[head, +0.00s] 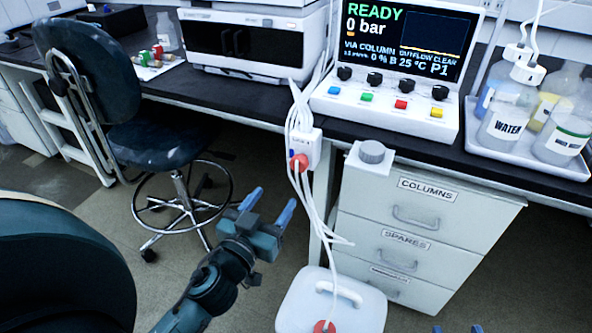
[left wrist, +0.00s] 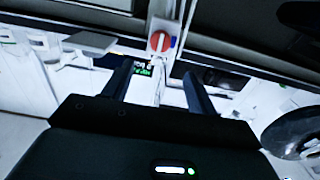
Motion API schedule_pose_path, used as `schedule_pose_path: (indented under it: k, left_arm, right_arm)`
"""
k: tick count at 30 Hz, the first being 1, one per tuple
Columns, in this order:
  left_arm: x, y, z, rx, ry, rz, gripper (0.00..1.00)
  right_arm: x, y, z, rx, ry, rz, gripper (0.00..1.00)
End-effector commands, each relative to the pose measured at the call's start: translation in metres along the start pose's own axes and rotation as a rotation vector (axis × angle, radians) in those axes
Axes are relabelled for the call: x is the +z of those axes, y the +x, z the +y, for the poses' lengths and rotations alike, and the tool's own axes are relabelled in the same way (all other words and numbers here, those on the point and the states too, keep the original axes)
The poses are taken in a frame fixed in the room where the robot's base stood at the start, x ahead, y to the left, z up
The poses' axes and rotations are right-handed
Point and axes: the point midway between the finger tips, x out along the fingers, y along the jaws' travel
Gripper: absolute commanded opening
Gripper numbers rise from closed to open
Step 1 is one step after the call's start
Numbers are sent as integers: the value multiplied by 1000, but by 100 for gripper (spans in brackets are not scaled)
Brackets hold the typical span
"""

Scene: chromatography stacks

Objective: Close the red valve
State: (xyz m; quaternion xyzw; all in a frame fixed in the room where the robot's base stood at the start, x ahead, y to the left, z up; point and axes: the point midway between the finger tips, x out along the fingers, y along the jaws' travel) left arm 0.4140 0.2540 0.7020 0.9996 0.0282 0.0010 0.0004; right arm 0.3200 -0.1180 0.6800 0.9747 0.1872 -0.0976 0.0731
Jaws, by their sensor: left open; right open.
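The red valve (head: 299,162) is a round red knob on a small white block hanging at the front edge of the bench, with white tubes running above and below it. In the left wrist view the red valve (left wrist: 160,41) lies ahead, roughly centred between the finger directions and beyond the tips. My left gripper (head: 268,205) is open and empty, below and left of the valve, apart from it. Its two fingers also show in the left wrist view (left wrist: 160,80). Only the blue fingertips of my right gripper (head: 457,330) show at the bottom edge; it is open.
A white container (head: 352,303) with a red cap stands on the floor below the valve. A drawer cabinet (head: 425,230) is to the right, a dark chair (head: 165,140) to the left. On the bench (head: 400,143) are a control unit (head: 385,112) and a tray of bottles (head: 484,143).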

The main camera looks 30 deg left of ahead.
Motion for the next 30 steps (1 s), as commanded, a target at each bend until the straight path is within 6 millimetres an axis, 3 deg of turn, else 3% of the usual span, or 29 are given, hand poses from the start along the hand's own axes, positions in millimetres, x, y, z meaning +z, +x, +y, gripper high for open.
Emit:
schedule_pose_path:
  k: [9, 15, 21, 30]
  left_arm:
    - [-2, 65, -1, -1, 5, 2, 58]
    - [0, 96, -1, -1, 2, 0, 58]
    - [0, 110, 0, -1, 0, -2, 58]
    - [0, 112, -1, -1, 0, -3, 58]
  right_arm:
    - [0, -2, 1, -3, 13, -38, 44]
    - [1, -2, 1, -4, 14, -43, 44]
    - [1, -2, 1, -4, 13, -43, 44]
    - [0, -2, 1, -3, 14, -42, 44]
